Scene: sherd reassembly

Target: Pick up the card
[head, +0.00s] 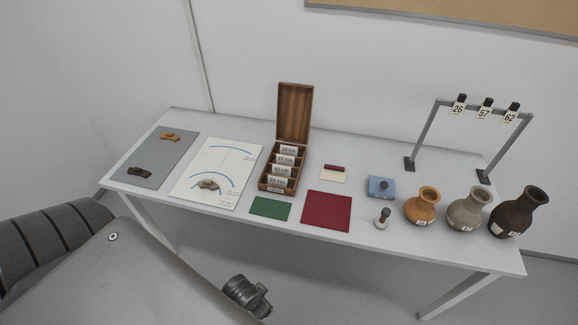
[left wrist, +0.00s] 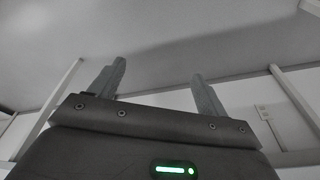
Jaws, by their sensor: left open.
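A small cream card (head: 332,178) lies flat on the table, with a dark red bar (head: 335,168) along its far edge. Several white labelled cards (head: 286,161) stand in the compartments of a wooden box. Numbered tags (head: 484,113) hang from a grey rack. My left gripper (left wrist: 158,85) is open in the left wrist view, with nothing between its two fingers. No card shows in that view. My right gripper is in neither view.
The white table (head: 380,226) carries a grey mat (head: 154,169) with sherds, a white sheet (head: 222,153) with blue arcs and a sherd, green (head: 270,208) and red (head: 327,211) mats, a blue block (head: 381,190) and three vases (head: 423,206). The wooden box's lid (head: 294,113) stands upright.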

